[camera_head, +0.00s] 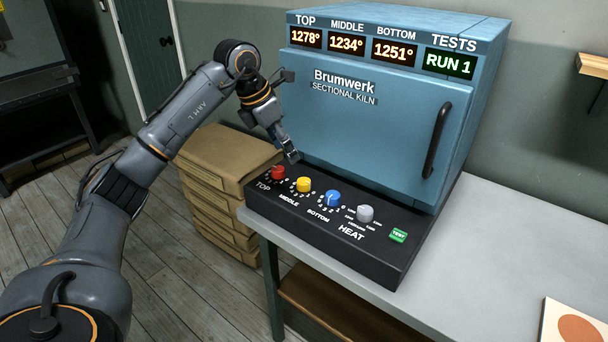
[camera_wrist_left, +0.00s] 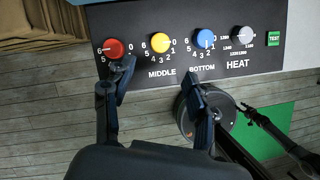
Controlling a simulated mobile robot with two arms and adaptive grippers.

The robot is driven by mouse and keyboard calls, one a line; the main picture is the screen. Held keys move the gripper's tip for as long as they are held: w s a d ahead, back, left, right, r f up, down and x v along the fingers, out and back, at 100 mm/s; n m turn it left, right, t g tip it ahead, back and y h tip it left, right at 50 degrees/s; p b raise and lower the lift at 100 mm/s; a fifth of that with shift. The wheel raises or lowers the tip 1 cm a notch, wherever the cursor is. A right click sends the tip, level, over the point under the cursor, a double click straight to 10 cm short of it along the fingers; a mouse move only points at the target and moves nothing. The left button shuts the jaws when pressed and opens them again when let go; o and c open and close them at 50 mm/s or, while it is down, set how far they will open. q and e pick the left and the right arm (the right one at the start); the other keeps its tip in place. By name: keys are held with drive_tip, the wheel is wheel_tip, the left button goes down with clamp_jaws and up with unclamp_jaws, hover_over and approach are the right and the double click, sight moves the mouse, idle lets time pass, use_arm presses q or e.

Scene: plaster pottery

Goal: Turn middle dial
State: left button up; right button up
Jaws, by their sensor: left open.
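The yellow middle dial (camera_head: 303,185) sits on the kiln's black control panel, between the red top dial (camera_head: 278,172) and the blue bottom dial (camera_head: 333,198). In the left wrist view the yellow dial (camera_wrist_left: 160,42) lies ahead of the gap between my fingers. My left gripper (camera_head: 292,155) is open and empty, just above and behind the red and yellow dials in the head view. In the left wrist view its fingertips (camera_wrist_left: 158,76) point at the panel, one near the red dial and one below the blue dial. My right gripper is not seen in the head view.
A grey heat dial (camera_head: 366,213) and a green TEST button (camera_head: 398,236) are further right on the panel. The blue kiln (camera_head: 380,125) rises behind it, displays reading 1278°, 1234°, 1251° and RUN 1. Stacked tan sacks (camera_head: 222,165) stand left of the table (camera_head: 470,235).

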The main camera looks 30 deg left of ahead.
use_arm(q)
hover_over(303, 181)
drive_tip(key=s+a, duration=0.1)
drive_tip(key=s, duration=0.1)
wheel_tip(303, 181, down, 6)
drive_tip(key=shift+s+r, duration=0.1)
drive_tip(key=x, duration=0.4)
drive_tip(key=shift+p, duration=0.3)
drive_tip(key=shift+w+f, duration=0.25)
drive_tip(key=shift+f, duration=0.4)
drive_tip(key=shift+c, duration=0.6)
drive_tip(key=c, duration=1)
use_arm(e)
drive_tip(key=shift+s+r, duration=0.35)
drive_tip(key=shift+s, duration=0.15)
